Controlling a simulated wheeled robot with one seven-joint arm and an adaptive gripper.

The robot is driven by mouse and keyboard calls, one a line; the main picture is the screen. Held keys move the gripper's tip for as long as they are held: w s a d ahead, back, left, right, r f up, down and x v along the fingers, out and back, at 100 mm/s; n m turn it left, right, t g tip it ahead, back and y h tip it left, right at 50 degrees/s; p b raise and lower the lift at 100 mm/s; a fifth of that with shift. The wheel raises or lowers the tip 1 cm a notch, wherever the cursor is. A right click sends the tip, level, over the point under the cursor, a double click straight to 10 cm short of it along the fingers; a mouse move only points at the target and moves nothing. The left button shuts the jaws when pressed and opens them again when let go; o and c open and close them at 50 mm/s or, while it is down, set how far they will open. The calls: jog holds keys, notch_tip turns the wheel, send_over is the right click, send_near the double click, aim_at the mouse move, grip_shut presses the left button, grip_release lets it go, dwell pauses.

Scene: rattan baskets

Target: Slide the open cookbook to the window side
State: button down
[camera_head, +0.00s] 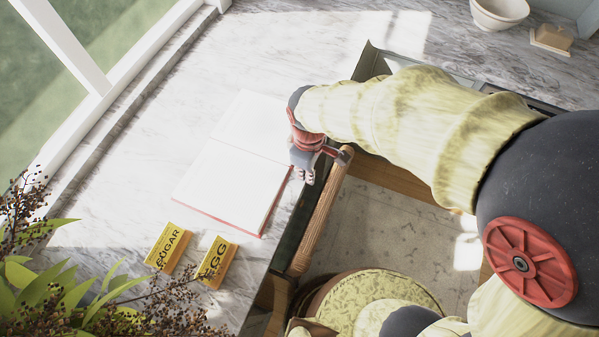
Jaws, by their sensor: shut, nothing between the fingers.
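The open cookbook (237,160) lies flat on the marble counter, with blank white pages and a red cover edge showing at its lower side. The window (85,60) is on the left, past a stretch of bare counter. My gripper (306,178) is shut and empty at the book's right edge, by the counter's front. I cannot tell whether its fingertips touch the book. My arm hides the counter area just behind the gripper.
A leafy plant with dark berries (60,280) fills the lower left. A wooden rail (322,212) runs along the counter front. A white bowl (498,12) is at upper right. Counter left of the book is clear.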

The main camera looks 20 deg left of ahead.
aim_at(226, 160)
jog(key=shift+n, duration=0.5)
jog(key=a+f, duration=0.1)
jog(key=f, duration=0.2)
jog(key=a+f+b, duration=0.1)
jog(key=f, duration=0.2)
jog(key=a+f+b, duration=0.1)
jog(key=f, duration=0.3)
jog(key=shift+w+a, duration=0.1)
jog(key=shift+a, duration=0.5)
jog(key=a, duration=0.7)
jog(key=w+a+p, duration=0.1)
jog(key=a, duration=0.7)
jog(key=w+a, duration=0.1)
jog(key=a, duration=0.6)
jog(key=shift+a+p, duration=0.35)
jog(key=shift+p, duration=0.05)
